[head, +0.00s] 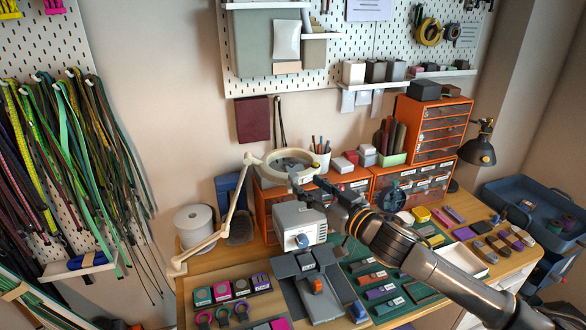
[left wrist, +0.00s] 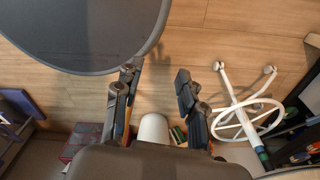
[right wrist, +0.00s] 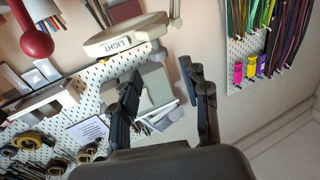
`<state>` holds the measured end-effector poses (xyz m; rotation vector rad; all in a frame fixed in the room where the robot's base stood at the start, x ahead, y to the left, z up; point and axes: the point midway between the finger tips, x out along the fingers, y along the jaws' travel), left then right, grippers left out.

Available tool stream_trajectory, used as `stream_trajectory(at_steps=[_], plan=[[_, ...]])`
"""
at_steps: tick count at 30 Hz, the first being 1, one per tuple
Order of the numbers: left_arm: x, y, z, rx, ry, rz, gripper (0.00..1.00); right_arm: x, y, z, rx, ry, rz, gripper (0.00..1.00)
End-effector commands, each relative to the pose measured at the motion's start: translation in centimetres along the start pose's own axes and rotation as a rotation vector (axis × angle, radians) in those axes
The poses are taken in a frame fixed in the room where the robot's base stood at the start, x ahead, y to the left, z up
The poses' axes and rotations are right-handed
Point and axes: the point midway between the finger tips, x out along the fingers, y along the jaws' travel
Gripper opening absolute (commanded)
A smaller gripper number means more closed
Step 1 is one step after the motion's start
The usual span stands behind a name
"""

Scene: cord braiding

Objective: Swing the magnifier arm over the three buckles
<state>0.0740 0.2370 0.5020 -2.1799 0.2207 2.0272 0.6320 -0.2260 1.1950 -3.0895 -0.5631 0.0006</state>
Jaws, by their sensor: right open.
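Three ring-shaped pieces, apparently the buckles (head: 222,313), lie at the bench's front left. My left gripper (left wrist: 155,79) is open and empty above the floor.
A grey machine (head: 297,222) stands below the magnifier, and a white spool (head: 194,225) stands left. Orange drawer units (head: 432,127) line the back. Cords (head: 75,150) hang at left. In the left wrist view, a dark round top (left wrist: 80,35) is near my left gripper.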

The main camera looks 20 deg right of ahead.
Motion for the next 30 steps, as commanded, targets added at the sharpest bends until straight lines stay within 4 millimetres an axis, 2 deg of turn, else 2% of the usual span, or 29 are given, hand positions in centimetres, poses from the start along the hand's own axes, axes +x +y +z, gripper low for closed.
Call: stream_trajectory(at_steps=[1, 3, 10, 15, 24, 30], plan=[[-0.9, -0.1, -0.3, 0.0, 0.003, 0.0, 0.4, 1.3, 0.0, -0.6, 0.002, 0.003, 0.001, 0.46], [-1.3, -0.1, -0.8, 0.0, 0.009, -0.001, 0.4, 2.6, 0.0, -0.5, 0.0, 0.001, 0.002, 0.46], [-2.3, -0.3, -2.0, 0.0, 0.029, -0.003, 0.4, 5.9, 0.0, -0.2, 0.0, 0.0, 0.0, 0.46], [-2.5, -0.2, -2.0, 0.0, 0.027, -0.003, 0.4, 6.9, 0.0, 0.0, 0.0, -0.001, 0.0, 0.46], [-2.5, -0.2, -1.6, 0.0, 0.021, -0.002, 0.4, 7.1, 0.0, 0.1, -0.001, -0.001, 0.0, 0.46], [-2.5, -0.2, -1.3, 0.0, 0.017, -0.001, 0.4, 7.1, 0.0, 0.1, -0.001, -0.001, 0.0, 0.05]])
